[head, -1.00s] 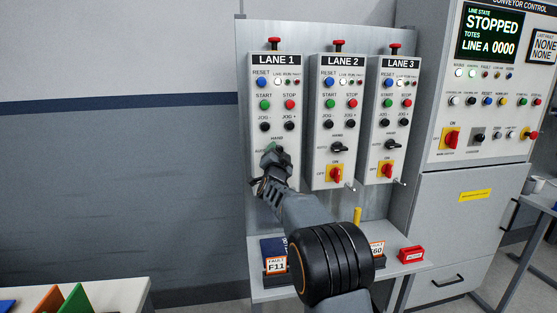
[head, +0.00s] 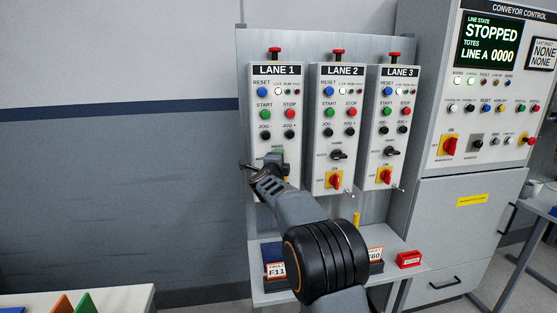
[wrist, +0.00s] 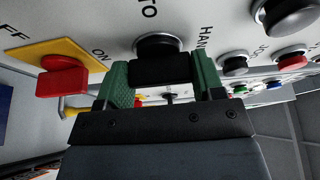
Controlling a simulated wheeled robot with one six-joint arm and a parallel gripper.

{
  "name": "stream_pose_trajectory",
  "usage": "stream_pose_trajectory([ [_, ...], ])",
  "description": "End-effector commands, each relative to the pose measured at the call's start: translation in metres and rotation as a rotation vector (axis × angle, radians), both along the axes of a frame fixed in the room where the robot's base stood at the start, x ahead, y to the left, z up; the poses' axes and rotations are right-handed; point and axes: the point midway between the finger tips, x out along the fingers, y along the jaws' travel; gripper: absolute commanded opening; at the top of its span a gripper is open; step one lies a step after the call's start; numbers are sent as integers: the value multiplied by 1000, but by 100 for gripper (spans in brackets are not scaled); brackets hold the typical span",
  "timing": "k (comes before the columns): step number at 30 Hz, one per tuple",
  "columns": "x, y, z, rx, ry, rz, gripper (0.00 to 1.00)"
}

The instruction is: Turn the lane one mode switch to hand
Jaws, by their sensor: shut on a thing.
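The lane one mode switch is a black knob (wrist: 158,68) on the light grey LANE 1 panel (head: 267,187). In the wrist view it sits between the two green fingers of my gripper (wrist: 162,78), which is shut on it. The label ending in "TO" is above the knob in that view, and the HAND label is to its right. In the head view my gripper (head: 273,160) reaches the panel just below the HAND label and hides the switch. I cannot tell exactly which mark the knob points to.
A red lane one power switch (wrist: 62,77) on a yellow plate is close to my gripper. Black jog buttons (wrist: 235,64) are on the other side. The LANE 2 panel (head: 318,130) and LANE 3 panel (head: 374,130) stand to the right. A shelf (head: 262,293) is below.

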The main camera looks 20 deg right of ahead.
Motion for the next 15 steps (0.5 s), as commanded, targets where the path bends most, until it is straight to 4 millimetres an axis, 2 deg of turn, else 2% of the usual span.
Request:
stream_pose_trajectory([
  [15, 0, 0, 1, 63, -14, 1, 38],
])
